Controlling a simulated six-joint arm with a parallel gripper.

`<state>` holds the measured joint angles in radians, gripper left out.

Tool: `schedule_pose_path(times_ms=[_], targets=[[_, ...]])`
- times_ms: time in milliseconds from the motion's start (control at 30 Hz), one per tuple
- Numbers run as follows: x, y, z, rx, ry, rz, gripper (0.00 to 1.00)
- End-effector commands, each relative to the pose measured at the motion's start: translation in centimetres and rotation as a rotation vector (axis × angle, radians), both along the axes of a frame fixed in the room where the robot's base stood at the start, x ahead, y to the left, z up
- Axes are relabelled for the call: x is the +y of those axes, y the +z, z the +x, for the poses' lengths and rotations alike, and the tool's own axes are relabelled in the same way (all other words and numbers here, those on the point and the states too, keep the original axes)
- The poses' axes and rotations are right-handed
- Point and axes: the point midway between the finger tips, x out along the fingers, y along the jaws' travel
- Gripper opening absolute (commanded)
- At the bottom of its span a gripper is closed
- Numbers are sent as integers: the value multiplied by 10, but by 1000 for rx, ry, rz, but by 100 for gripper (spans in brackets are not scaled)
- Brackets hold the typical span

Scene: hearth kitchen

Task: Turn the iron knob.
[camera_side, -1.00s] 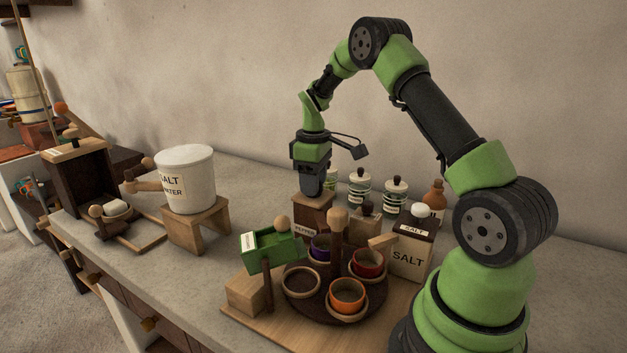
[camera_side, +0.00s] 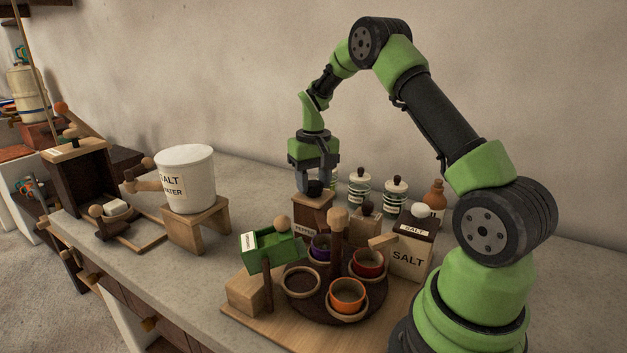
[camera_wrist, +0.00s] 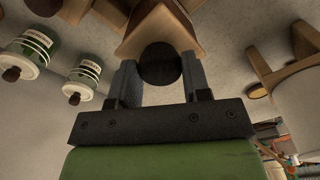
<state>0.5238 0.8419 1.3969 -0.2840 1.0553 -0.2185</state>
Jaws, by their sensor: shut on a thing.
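The dark iron knob (camera_side: 314,188) sits on top of a wooden box (camera_side: 314,214) labelled PEPPER at the back of the board. My gripper (camera_side: 315,182) points straight down over the box, with its fingers on either side of the knob. In the wrist view the round knob (camera_wrist: 160,65) lies between the two fingers of my gripper (camera_wrist: 158,80), and they are shut on it. The box top (camera_wrist: 165,28) shows just beyond the knob.
Striped jars (camera_side: 359,188) stand behind to the right. A SALT box (camera_side: 411,252), a carousel with small cups (camera_side: 347,296) and a green tray (camera_side: 270,248) are in front. A white SALT WATER pot (camera_side: 186,180) stands left on a wooden stand.

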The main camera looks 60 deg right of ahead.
Motion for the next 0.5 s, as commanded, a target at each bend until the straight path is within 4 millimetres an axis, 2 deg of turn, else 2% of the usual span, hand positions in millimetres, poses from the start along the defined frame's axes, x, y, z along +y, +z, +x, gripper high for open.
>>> schedule_pose_path(times_ms=[500], targets=[[1, 1, 0, 1, -480, 1, 20]])
